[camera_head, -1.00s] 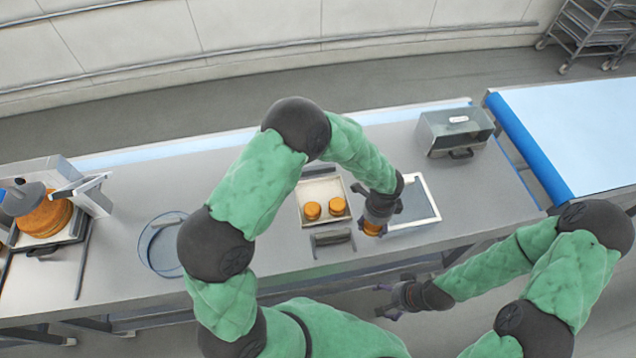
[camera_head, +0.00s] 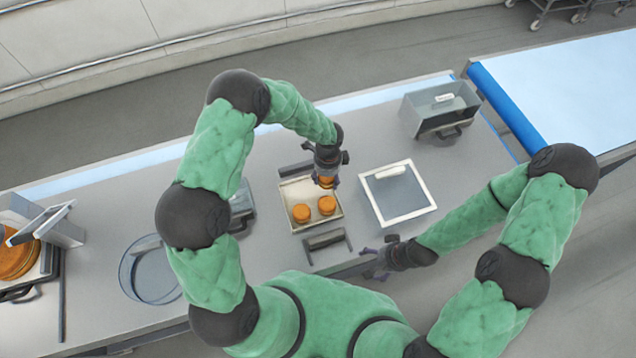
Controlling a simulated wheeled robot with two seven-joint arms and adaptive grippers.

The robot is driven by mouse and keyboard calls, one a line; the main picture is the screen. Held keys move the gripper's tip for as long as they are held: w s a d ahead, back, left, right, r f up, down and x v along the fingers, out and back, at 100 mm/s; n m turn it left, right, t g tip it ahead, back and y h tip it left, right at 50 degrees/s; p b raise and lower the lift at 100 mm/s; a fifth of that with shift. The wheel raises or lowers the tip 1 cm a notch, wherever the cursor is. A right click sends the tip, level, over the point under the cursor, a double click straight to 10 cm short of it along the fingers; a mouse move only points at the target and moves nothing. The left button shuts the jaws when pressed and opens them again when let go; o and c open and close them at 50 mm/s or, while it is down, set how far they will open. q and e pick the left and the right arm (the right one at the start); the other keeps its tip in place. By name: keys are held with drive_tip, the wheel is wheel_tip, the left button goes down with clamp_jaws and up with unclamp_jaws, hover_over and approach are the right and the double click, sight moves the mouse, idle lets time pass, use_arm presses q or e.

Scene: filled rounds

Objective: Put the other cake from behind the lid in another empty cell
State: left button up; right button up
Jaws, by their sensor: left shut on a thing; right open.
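My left gripper (camera_head: 326,180) is shut on a small orange-brown cake (camera_head: 327,184), mostly hidden by its fingers. It is over the back right part of a shallow pale tray (camera_head: 289,190). Whether the cake touches the tray floor cannot be told. Two similar cakes stand in the tray's front part, a left one (camera_head: 301,213) and a right one (camera_head: 326,205). The cell walls are too small to make out. My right gripper (camera_head: 374,262) is open and empty near the table's front edge. I cannot tell for sure which thing is the lid.
A white-framed grey panel (camera_head: 432,205) with a pale bar on it lies right of the tray. A metal box (camera_head: 440,108) stands at the back right. A handled grey piece (camera_head: 327,242) is in front of the tray. A round clear dish (camera_head: 150,270) lies left.

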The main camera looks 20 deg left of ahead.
sight(320, 178)
use_arm(q)
drive_tip(key=a+f, duration=0.1)
drive_tip(key=w+a+f+b, duration=0.1)
drive_tip(key=f, duration=0.1)
drive_tip(key=shift+a+f, duration=0.1)
drive_tip(key=shift+f, duration=0.15)
drive_tip(key=shift+w+a+f, duration=0.15)
drive_tip(key=shift+a+f, duration=0.1)
drive_tip(key=shift+f, duration=0.05)
drive_tip(key=f+b, duration=0.2)
drive_tip(key=f, duration=0.1)
drive_tip(key=shift+a+f, duration=0.1)
drive_tip(key=shift+a, duration=0.1)
drive_tip(key=shift+w+f, duration=0.15)
drive_tip(key=shift+f, duration=0.1)
drive_tip(key=o, duration=0.5)
drive_tip(key=shift+f, duration=0.1)
